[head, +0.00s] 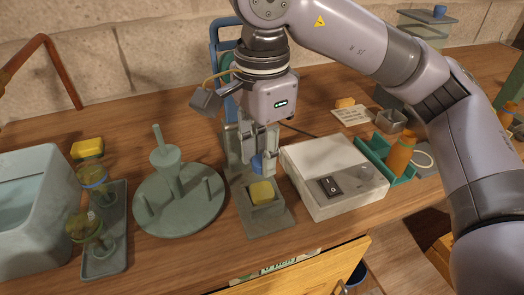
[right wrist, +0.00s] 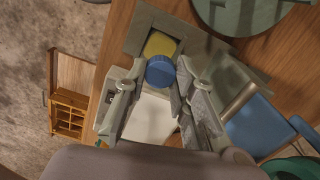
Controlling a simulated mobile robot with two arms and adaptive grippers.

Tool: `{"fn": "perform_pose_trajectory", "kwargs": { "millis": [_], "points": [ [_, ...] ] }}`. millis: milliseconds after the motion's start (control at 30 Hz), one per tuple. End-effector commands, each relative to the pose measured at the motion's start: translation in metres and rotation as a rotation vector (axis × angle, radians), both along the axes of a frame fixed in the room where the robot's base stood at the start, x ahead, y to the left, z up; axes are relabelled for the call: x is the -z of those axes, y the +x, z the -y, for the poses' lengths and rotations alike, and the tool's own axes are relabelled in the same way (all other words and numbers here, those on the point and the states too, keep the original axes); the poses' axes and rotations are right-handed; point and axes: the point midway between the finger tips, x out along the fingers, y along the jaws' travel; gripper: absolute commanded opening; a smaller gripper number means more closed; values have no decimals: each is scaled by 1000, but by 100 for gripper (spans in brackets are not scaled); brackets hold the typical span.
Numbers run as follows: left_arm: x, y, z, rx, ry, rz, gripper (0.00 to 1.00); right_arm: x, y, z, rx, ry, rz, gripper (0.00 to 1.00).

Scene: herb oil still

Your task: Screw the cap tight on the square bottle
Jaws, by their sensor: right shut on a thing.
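My right gripper (head: 259,160) points down over the grey stand and is shut on a round blue cap (head: 257,164). In the right wrist view the cap (right wrist: 160,72) sits between the fingertips (right wrist: 160,84). A yellow square-topped piece (head: 262,192) sits in a square grey holder just in front of the cap. It also shows in the right wrist view (right wrist: 160,44), partly covered by the cap. I cannot tell whether the cap touches it, or whether this piece is the square bottle. No bottle neck shows. My left gripper is not in view.
A white box with a black switch (head: 335,184) stands close right of the stand. A round green-grey plate with posts (head: 207,208) is close left. A tray with glass pieces (head: 106,265) and a pale basin (head: 45,245) lie further left. An orange bottle (head: 401,155) stands right.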

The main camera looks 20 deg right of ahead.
Motion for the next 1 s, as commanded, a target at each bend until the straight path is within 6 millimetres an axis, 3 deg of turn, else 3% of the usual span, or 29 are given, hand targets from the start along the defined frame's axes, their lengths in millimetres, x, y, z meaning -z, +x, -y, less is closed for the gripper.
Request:
{"fn": "perform_pose_trajectory", "kwargs": {
  "millis": [267,1000],
  "points": [
    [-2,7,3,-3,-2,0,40,1,1,1,224,-1,1,0],
    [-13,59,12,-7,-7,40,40,1,1,1,836,-1,1,0]
  ]
}}
